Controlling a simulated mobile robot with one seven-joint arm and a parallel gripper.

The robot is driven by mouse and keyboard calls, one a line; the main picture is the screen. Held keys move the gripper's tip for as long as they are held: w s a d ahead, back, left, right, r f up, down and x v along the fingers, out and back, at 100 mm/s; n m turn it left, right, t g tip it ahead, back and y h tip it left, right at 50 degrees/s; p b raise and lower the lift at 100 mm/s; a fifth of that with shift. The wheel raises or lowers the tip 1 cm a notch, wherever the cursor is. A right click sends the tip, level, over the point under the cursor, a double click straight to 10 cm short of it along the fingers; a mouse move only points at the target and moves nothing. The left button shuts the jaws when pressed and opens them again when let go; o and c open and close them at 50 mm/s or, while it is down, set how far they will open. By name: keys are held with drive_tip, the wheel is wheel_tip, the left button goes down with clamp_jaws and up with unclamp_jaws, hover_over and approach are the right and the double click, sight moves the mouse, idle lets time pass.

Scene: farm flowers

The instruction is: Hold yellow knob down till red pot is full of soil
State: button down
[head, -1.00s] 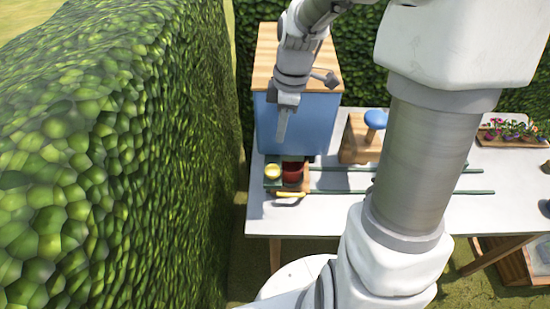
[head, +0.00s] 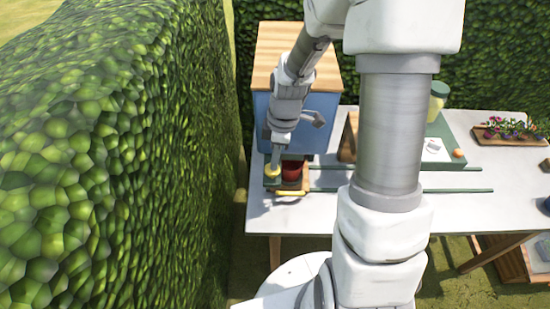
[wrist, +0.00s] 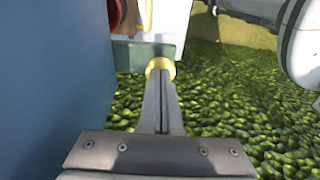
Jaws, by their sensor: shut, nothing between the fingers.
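The yellow knob (head: 272,172) sits on a small green block at the left end of the table, and my gripper (head: 275,160) is over it with its fingertips at the knob's top. In the wrist view the shut fingers (wrist: 160,82) reach the yellow knob (wrist: 160,67) and partly cover it. Whether the knob is pressed down I cannot tell. The red pot (head: 291,171) stands on a wooden tray just right of the knob; it also shows at the top of the wrist view (wrist: 116,14). Its contents are not clear.
A blue box with a wooden top (head: 281,50) stands close behind the knob and pot. A yellow handle (head: 290,193) is in front of them. Dark green rails (head: 430,190) run right along the white table (head: 330,214). A tall hedge (head: 120,150) borders the left.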

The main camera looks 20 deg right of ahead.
sight(272, 172)
drive_tip(key=shift+f, duration=0.15)
wheel_tip(272, 172, down, 2)
drive_tip(key=shift+b, duration=1)
drive_tip(key=shift+s, duration=0.15)
drive_tip(key=shift+s+f, duration=0.15)
idle(1.8)
